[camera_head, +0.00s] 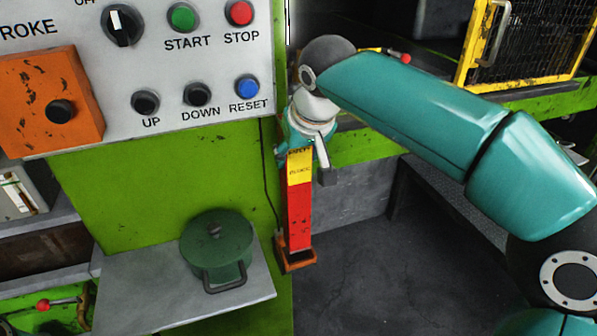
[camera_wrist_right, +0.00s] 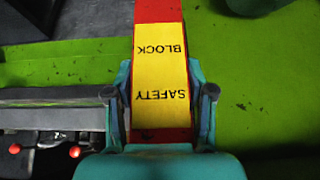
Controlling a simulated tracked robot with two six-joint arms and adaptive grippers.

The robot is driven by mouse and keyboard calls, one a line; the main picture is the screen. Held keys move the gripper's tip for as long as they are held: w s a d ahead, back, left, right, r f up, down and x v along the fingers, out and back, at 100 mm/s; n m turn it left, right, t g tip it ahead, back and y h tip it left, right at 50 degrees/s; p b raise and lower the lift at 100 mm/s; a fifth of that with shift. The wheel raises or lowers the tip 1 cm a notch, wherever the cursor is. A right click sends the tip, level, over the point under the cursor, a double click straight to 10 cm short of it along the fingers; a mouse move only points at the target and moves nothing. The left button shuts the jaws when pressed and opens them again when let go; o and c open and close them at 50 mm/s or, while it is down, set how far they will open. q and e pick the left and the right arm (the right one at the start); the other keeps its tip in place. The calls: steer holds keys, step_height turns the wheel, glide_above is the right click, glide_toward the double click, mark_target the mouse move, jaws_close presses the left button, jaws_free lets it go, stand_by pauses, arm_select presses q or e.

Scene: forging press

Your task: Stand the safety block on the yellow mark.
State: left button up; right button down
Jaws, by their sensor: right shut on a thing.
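The safety block (camera_head: 299,212) is a tall red bar with a yellow label. It stands upright, its lower end in an orange holder (camera_head: 295,258) on the side of the green press column. My right gripper (camera_head: 308,140) is at its upper end. In the right wrist view the fingers of this gripper (camera_wrist_right: 160,97) are shut on both sides of the block (camera_wrist_right: 160,65), across its yellow "SAFETY BLOCK" label. I cannot make out the yellow mark in either view. My left gripper is not in view.
A control panel (camera_head: 195,75) with buttons is left of the block. A green lidded pot (camera_head: 216,248) stands on a grey shelf (camera_head: 150,285) beside the holder. A yellow-framed mesh guard (camera_head: 520,40) is at upper right. The dark floor right of the holder looks clear.

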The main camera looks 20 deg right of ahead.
mark_target(296, 174)
steer(key=shift+f, duration=1.5)
steer(key=shift+w+f, duration=0.15)
steer(key=shift+f, duration=0.15)
steer(key=shift+w+f, duration=0.1)
steer(key=shift+f, duration=0.25)
steer(key=c, duration=0.9)
jaws_free()
steer(key=shift+f, duration=0.25)
steer(key=o, duration=0.5)
steer(key=shift+r, duration=0.1)
